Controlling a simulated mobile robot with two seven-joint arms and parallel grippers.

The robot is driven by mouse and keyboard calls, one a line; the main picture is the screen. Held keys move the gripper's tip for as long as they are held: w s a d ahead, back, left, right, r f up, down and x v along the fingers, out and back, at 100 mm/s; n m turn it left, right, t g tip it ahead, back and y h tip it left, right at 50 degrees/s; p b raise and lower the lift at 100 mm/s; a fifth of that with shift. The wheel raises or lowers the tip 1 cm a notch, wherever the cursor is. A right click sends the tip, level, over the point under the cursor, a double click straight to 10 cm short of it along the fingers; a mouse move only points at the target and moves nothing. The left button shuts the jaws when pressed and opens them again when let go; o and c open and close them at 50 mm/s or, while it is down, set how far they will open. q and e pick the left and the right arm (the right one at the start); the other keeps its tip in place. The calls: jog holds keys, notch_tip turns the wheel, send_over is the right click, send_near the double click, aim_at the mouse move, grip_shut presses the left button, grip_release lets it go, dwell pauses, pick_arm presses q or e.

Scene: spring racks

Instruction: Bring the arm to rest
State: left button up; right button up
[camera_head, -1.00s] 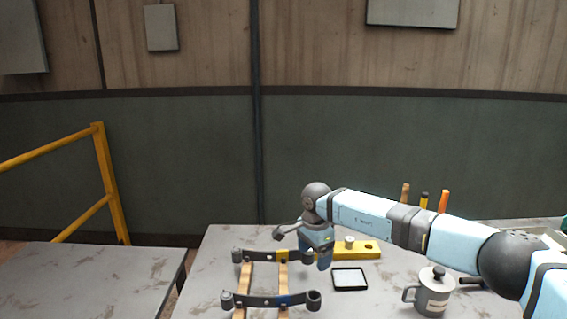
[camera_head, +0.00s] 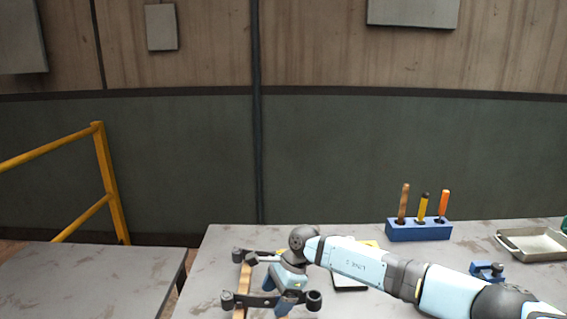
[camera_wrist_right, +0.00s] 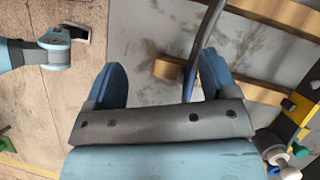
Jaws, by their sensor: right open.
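My right gripper (camera_head: 288,303) is low over the near end of the spring rack in the head view. Its two blue fingers are apart in the right wrist view (camera_wrist_right: 163,82). A dark curved spring strip (camera_wrist_right: 209,28) runs between them, closer to the right finger; I cannot tell whether it touches. In the head view the near dark spring (camera_head: 243,299) lies across the wooden rails (camera_head: 245,278), with rolled ends, its middle partly hidden by the gripper. The far spring (camera_head: 240,256) is partly covered by my arm. My left gripper is not in view.
A blue block (camera_head: 420,231) with several upright tools stands at the back of the table. A metal tray (camera_head: 535,243) and a small blue fixture (camera_head: 487,270) are at the right. A dark-framed pad (camera_head: 350,285) is partly behind my arm. A yellow railing (camera_head: 108,185) stands left.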

jog(key=s+a+m+t+y, duration=0.2)
jog(key=s+a+m+y, duration=0.9)
jog(key=s+m+y, duration=0.35)
jog(key=s+d+f+m+t+h, duration=0.2)
jog(key=d+f+m+t+h, duration=0.25)
jog(key=d+m+t, duration=0.65)
jog(key=s+d+f+m+t+h, duration=0.25)
jog(key=d+m+t+h, duration=0.25)
jog(key=m, duration=1.3)
jog(key=s+d+f+m+g+h, duration=0.3)
jog(key=s+d+f+m, duration=0.25)
jog(key=s+d, duration=0.2)
jog(key=s+d+f+m+g+h, duration=0.2)
jog(key=s+d+f+m+h, duration=0.2)
jog(key=s+d+f+m, duration=0.25)
pick_arm(q)
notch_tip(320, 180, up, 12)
jog(key=p, duration=1.4)
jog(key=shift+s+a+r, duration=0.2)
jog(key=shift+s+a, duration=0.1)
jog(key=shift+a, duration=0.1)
pick_arm(e)
notch_tip(320, 180, up, 14)
jog(key=s+d, duration=0.2)
jog(key=shift+d, duration=0.3)
jog(key=shift+f, duration=0.1)
